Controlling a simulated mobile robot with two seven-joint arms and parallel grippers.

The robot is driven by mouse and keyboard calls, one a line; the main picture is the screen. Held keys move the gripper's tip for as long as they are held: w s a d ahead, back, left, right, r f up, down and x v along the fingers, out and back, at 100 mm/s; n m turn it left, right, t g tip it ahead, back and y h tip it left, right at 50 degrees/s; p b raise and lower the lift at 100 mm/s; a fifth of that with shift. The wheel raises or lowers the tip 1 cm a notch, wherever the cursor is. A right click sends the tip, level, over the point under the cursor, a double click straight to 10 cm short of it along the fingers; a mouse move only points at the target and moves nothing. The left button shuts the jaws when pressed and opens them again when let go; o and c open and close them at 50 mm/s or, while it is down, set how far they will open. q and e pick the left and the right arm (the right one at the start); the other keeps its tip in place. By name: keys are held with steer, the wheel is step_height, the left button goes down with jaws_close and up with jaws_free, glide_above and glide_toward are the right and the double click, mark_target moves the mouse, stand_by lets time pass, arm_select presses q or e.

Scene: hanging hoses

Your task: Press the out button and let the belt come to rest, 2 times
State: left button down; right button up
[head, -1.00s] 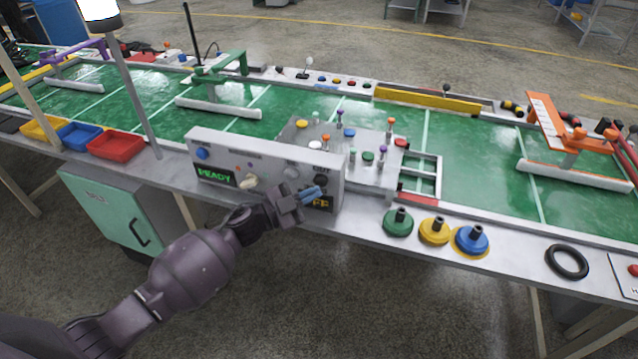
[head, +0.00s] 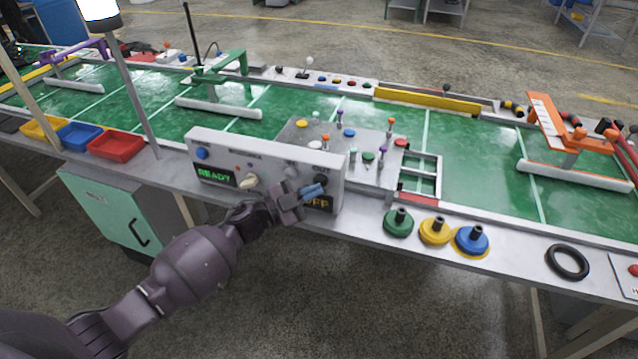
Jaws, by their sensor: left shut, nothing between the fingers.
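A grey control panel (head: 265,160) stands at the belt's near edge. It has a green READY display (head: 215,174), a blue button (head: 202,153), a pale knob (head: 249,182) and an amber display reading OFF (head: 320,203), partly covered. A dark round button (head: 320,180) sits at the panel's right end, partly behind my fingertips. My left gripper (head: 314,191) is shut and empty, its blue-grey fingertips just in front of the panel beneath that button. Whether they touch it I cannot tell. The green belt (head: 475,170) runs behind. My right gripper is not in view.
Red (head: 117,146), blue and yellow trays lie left of the panel. Green (head: 398,223), yellow and blue knobbed discs and a black ring (head: 567,262) lie on the right front edge. A plate with several coloured pegs stands behind the panel.

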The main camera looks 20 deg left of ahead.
arm_select(q)
steer(key=shift+w, duration=0.5)
stand_by(0.6)
steer(key=shift+s, duration=0.1)
steer(key=shift+s+p, duration=0.4)
steer(key=shift+s, duration=0.45)
